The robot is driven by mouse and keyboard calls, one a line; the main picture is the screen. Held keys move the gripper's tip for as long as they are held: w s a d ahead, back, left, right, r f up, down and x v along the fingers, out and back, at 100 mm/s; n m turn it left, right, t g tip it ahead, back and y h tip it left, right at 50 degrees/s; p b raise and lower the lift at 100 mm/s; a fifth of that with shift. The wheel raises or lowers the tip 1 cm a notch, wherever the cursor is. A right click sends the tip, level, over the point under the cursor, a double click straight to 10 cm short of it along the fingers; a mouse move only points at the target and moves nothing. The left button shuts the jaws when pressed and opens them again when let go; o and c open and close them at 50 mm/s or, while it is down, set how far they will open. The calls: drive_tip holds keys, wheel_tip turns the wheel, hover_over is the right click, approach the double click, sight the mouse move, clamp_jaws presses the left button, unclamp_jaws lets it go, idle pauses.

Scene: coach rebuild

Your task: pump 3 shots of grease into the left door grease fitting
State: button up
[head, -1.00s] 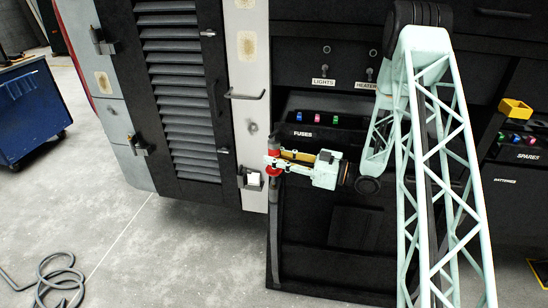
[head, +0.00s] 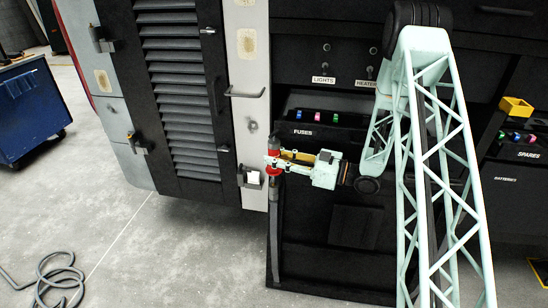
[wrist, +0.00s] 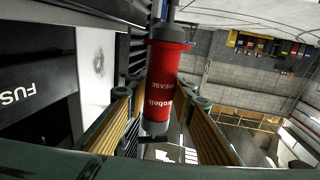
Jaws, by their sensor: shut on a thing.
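My gripper (head: 272,162) is shut on a red grease gun (wrist: 160,85), seen between its yellow-padded fingers in the wrist view. The gun has a grey end cap, a black cross handle and a metal rod at its other end. In the head view the gun (head: 273,170) is small and partly covered by the fingers, just right of the white door post. A grey smudged spot (head: 252,126) marks the post above and left of the gun; it also shows in the wrist view (wrist: 98,62). I cannot clearly make out the grease fitting itself, or any contact with it.
The louvred dark door (head: 178,90) stands left of the white post (head: 252,90), with a bar handle (head: 245,94) and a latch bracket (head: 249,178) jutting out. The fuse shelf (head: 325,118) is close to my gripper. A blue cart (head: 30,115) and a coiled hose (head: 62,280) are farther left.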

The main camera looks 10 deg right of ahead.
sight(275, 141)
drive_tip(key=shift+r+p, duration=0.5)
drive_tip(key=shift+r, duration=0.55)
idle(6.3)
drive_tip(key=shift+r+p, duration=1.1)
drive_tip(key=shift+r, duration=1.25)
